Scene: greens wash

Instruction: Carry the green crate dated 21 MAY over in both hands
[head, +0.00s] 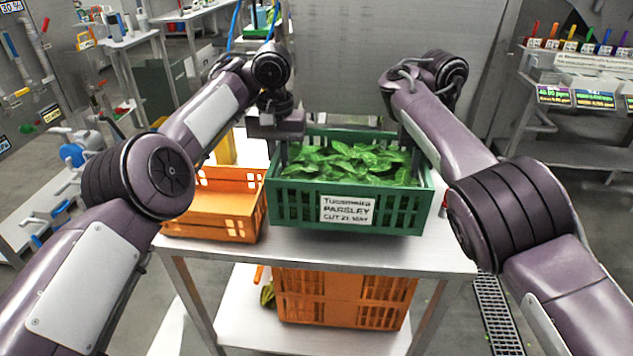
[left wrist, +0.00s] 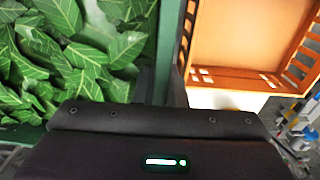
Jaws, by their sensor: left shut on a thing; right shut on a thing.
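The green crate (head: 293,208) stands on the metal table in the head view, full of green leaves (head: 350,163). Its white front label (head: 347,209) reads PARSLEY, CUT 21 MAY. My left gripper (head: 282,150) is shut on the crate's left wall; its fingers are partly hidden. The left wrist view shows the leaves (left wrist: 75,60) and the crate's wall (left wrist: 167,50) at this gripper. My right gripper (head: 412,150) is at the crate's right wall, shut on it, largely hidden behind my arm. I cannot tell whether the crate's base touches the table.
An empty orange crate (head: 213,228) stands close beside the green crate on the left, also in the left wrist view (left wrist: 235,75). Another orange crate (head: 345,300) sits on the shelf below the tabletop (head: 330,252).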

